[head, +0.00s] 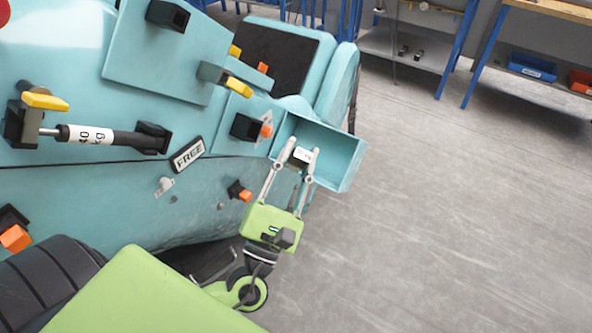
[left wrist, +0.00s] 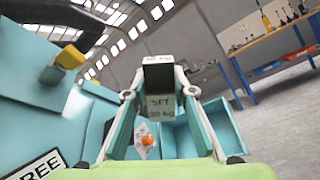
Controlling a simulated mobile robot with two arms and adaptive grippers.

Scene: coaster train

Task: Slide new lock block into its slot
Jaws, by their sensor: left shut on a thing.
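My left gripper (head: 302,153) is shut on a small block, the lock block (head: 301,156), at the open teal box on the coaster car's side. In the left wrist view the block (left wrist: 160,92) sits between the fingertips (left wrist: 160,96), with a dark end and a grey face with printed weight text. Left of the gripper, a black socket with an orange knob (head: 245,127) is mounted on a plate on the car. I cannot tell which opening is the block's slot. The block overlaps the box in the picture; contact is unclear. My right gripper is not in view.
The teal open box (head: 343,160) juts from the car (head: 100,200). A yellow-handled latch with a cylinder (head: 90,135), a FREE label (head: 187,154) and another orange-tipped black fitting (head: 239,191) are on its side. Open grey floor (head: 450,220) lies to the right, with blue-legged workbenches behind.

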